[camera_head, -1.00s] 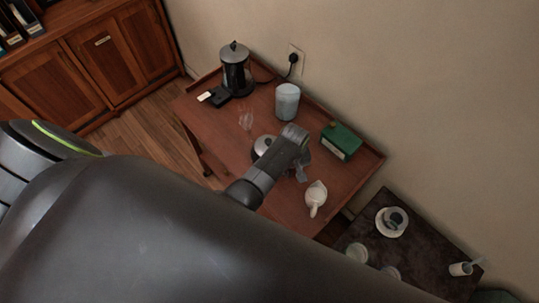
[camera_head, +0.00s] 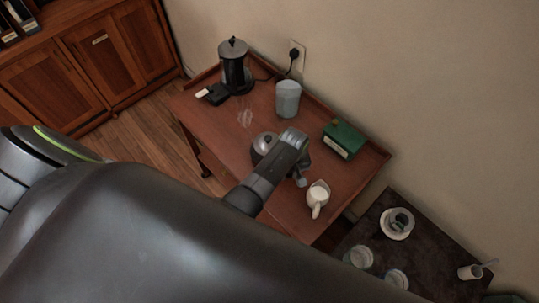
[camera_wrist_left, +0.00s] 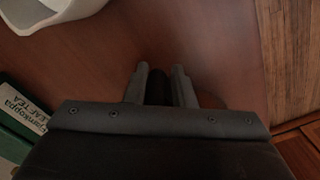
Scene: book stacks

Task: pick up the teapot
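The teapot (camera_head: 264,143), silvery with a dark knob on its lid, stands on the reddish-brown table. My left arm hides its right side in the head view. My left gripper (camera_head: 302,172) is down beside it, on its right. In the left wrist view, the two fingers of my left gripper (camera_wrist_left: 160,72) sit a small gap apart, with something dark between them. It may be the teapot's handle; I cannot tell whether the fingers press on it. The teapot's body is mostly hidden in the wrist view. My right gripper is not in view.
A white jug (camera_head: 317,196) and a green tea box (camera_head: 343,139) stand close to my left gripper. A white canister (camera_head: 288,98), a glass (camera_head: 245,117) and a black kettle (camera_head: 235,66) stand farther back. A dark side table (camera_head: 421,250) holds cups.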

